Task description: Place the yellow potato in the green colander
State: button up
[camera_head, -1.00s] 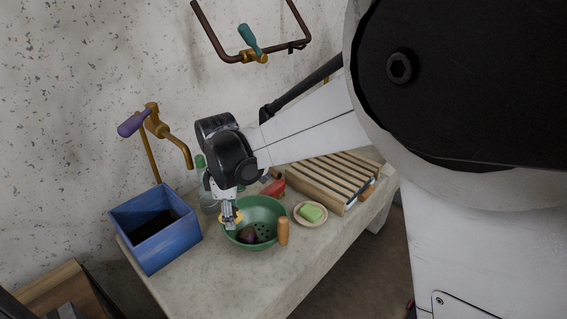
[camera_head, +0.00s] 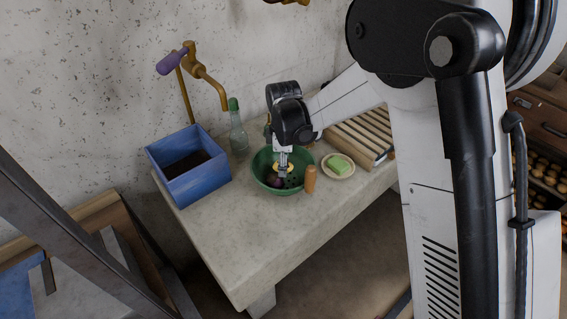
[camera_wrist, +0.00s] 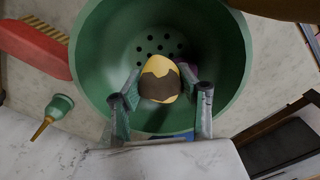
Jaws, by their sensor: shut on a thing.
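The green colander (camera_head: 256,178) stands on the stone table; it fills the upper middle of the wrist view (camera_wrist: 95,60). My gripper (camera_head: 283,168) points down over the colander's middle. In the wrist view my gripper (camera_wrist: 160,76) is shut on the yellow potato (camera_wrist: 168,77), which has a dark brown patch facing the camera. The potato is held within the colander's outline, with the holed bottom beyond it. I cannot tell whether it touches the bottom. A dark purple round thing (camera_head: 274,182) lies in the colander, mostly hidden by the potato and a finger in the wrist view.
A wooden cylinder (camera_head: 310,180) stands upright at the colander's right front. A plate (camera_head: 327,170) with a green block and a slatted rack (camera_head: 352,140) are to the right. A blue box (camera_head: 190,187) and a green-topped bottle (camera_head: 238,138) are to the left. The table front is clear.

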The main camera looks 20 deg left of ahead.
jog(key=shift+f+b, duration=0.25)
jog(key=shift+b, duration=0.1)
jog(key=o, duration=1.2)
jog(key=shift+c, duration=0.2)
jog(key=shift+r, duration=0.1)
notch_tip(320, 180, up, 12)
jog(key=shift+r, duration=0.2)
